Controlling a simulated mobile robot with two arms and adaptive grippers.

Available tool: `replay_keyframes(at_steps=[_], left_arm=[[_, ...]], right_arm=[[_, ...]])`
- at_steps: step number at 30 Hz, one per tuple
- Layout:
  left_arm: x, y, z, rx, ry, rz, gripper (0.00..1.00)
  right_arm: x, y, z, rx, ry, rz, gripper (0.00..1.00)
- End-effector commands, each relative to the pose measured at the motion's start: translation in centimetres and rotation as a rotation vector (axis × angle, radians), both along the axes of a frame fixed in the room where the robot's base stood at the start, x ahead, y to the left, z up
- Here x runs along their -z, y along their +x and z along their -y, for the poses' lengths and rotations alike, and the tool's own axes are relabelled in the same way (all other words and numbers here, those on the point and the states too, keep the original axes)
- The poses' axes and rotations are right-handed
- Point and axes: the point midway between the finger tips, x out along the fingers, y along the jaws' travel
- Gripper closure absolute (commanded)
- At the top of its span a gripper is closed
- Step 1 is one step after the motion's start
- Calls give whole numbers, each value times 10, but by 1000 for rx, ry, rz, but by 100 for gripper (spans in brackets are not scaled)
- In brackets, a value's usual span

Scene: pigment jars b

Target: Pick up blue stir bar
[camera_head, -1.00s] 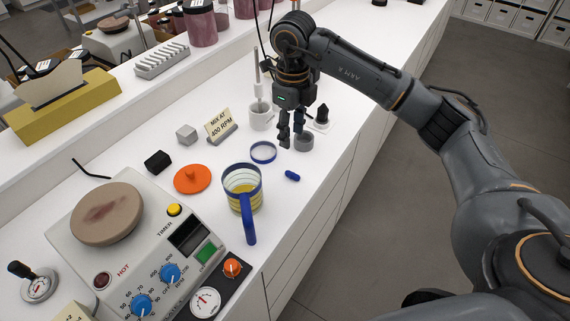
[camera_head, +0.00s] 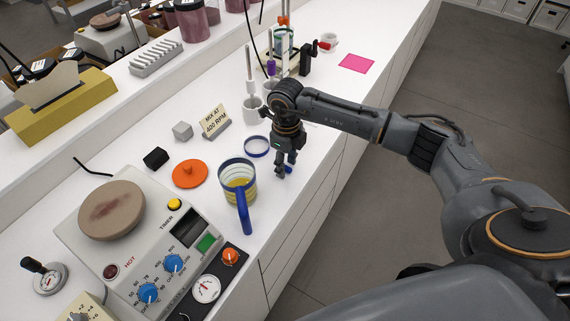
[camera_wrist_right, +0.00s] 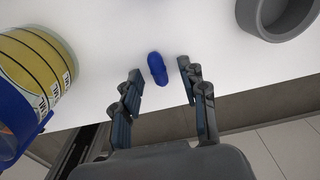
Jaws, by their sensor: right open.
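The blue stir bar (camera_wrist_right: 158,68) lies on the white counter in the right wrist view, just beyond and between my open fingertips. It also shows as a small blue bit beside the fingers in the head view (camera_head: 289,169). My right gripper (camera_head: 284,172) is open and empty, pointing down above the counter; its two fingers also show in the right wrist view (camera_wrist_right: 160,88), one on each side of the bar's line. The fingers do not touch the bar. My left gripper is not in view.
A blue-handled beaker (camera_head: 238,182) with yellow bands stands left of the gripper. A grey cup (camera_wrist_right: 278,14) is at the upper right in the wrist view. The hotplate (camera_head: 150,245) stands front left. The counter edge is close on the right.

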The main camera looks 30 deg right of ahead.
Motion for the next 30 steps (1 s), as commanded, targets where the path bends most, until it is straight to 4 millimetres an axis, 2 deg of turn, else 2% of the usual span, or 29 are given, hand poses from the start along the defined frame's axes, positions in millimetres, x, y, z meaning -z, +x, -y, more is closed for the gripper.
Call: replay_keyframes(at_steps=[6,9,12,24,30], left_arm=[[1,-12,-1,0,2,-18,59],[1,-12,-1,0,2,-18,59],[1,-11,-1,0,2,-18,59],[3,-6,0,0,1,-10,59],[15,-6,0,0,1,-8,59]], right_arm=[[1,0,0,-1,1,1,59],[1,0,0,-1,1,1,79],[1,0,0,0,1,1,94],[-1,0,0,0,1,1,95],[-15,1,0,-2,0,6,95]])
